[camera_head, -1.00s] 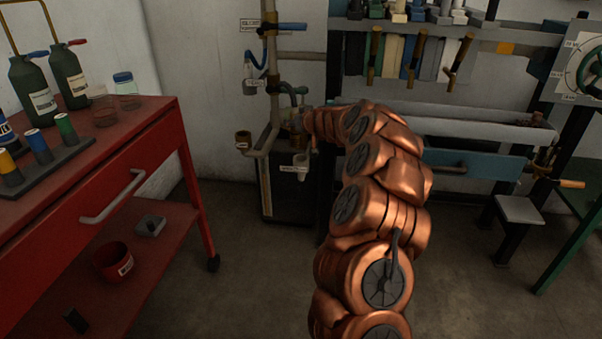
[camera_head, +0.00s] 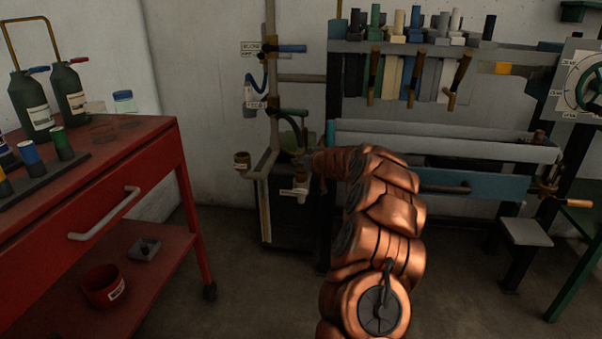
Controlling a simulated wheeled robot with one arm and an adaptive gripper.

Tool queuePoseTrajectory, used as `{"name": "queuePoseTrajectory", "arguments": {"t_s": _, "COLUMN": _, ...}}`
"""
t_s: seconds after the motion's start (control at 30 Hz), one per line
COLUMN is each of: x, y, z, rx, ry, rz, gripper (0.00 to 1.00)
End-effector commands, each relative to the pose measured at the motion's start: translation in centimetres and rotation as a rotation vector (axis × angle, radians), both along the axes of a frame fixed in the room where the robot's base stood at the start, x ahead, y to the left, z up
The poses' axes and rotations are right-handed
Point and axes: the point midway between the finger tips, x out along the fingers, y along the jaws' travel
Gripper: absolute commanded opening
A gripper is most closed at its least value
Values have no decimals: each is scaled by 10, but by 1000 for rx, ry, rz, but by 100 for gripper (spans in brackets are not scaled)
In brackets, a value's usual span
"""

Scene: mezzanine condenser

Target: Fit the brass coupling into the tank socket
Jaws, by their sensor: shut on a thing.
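My gripper (camera_head: 303,160) is at the far end of my copper-coloured arm, small and dark, by the pipework above the black tank (camera_head: 292,218). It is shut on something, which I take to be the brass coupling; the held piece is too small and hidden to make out. A pale fitting (camera_head: 300,178) with a white tag hangs just below the gripper, at the tank's upper front. A brass-coloured open cup (camera_head: 242,160) sits on a side pipe to the left of the gripper. I cannot tell which fitting is the tank socket, or whether the gripper touches one.
A red cart (camera_head: 110,190) with green bottles (camera_head: 32,105) and a red pot (camera_head: 103,286) stands at left.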

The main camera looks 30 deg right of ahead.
Motion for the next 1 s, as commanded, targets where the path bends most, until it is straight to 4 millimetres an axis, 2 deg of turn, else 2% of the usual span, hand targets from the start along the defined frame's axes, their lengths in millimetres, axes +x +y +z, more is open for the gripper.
{"name": "queuePoseTrajectory", "arguments": {"t_s": 0.03, "x": 0, "y": 0, "z": -11, "rx": 1, "ry": 0, "rz": 0, "gripper": 0}}
{"name": "queuePoseTrajectory", "arguments": {"t_s": 0.2, "x": 0, "y": 0, "z": -25, "rx": 0, "ry": -1, "rz": 0, "gripper": 0}}
{"name": "queuePoseTrajectory", "arguments": {"t_s": 0.7, "x": 0, "y": 0, "z": -28, "rx": 0, "ry": -1, "rz": 0, "gripper": 0}}
{"name": "queuePoseTrajectory", "arguments": {"t_s": 0.73, "x": 0, "y": 0, "z": -27, "rx": 0, "ry": -1, "rz": 1, "gripper": 40}}
{"name": "queuePoseTrajectory", "arguments": {"t_s": 0.93, "x": 0, "y": 0, "z": -28, "rx": 0, "ry": 0, "rz": 1, "gripper": 61}}
{"name": "queuePoseTrajectory", "arguments": {"t_s": 1.0, "x": 0, "y": 0, "z": -28, "rx": 0, "ry": 0, "rz": 1, "gripper": 62}}
